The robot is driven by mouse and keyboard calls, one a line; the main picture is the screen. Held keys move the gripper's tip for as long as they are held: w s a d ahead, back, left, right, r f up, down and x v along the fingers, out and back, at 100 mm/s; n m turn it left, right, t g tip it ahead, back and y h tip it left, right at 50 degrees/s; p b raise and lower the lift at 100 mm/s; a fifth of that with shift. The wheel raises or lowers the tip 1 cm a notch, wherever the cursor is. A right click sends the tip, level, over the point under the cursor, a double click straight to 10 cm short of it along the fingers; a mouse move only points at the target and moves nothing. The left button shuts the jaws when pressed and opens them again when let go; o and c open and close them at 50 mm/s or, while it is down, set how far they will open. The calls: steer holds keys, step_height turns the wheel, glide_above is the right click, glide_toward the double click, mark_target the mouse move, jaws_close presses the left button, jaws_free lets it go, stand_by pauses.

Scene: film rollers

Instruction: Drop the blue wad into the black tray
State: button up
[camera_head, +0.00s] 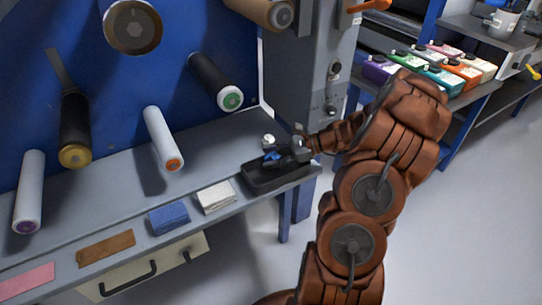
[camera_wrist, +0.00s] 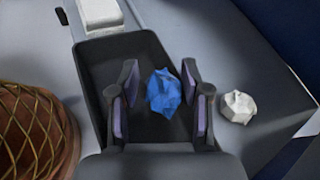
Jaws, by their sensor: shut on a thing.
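The blue wad (camera_head: 271,156) is a small crumpled lump. It also shows in the wrist view (camera_wrist: 164,91), between the two fingers of my gripper (camera_wrist: 160,98). My gripper (camera_head: 280,156) is shut on it. In the wrist view the wad appears over the inside of the black tray (camera_wrist: 92,62). The black tray (camera_head: 262,187) sits at the right end of the grey bench in the head view. My gripper is above the tray, and its fingers cover part of the tray's inside.
A white wad (camera_wrist: 238,107) lies beside the tray. A folded white cloth (camera_head: 216,197), a folded blue cloth (camera_head: 168,217) and a brown piece (camera_head: 106,248) lie along the bench's front. Rollers (camera_head: 163,139) jut from the blue panel. A grey machine column (camera_head: 310,75) stands behind the tray.

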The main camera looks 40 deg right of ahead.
steer(key=o, duration=0.9)
steer(key=shift+o, duration=0.2)
steer(key=v, duration=1.2)
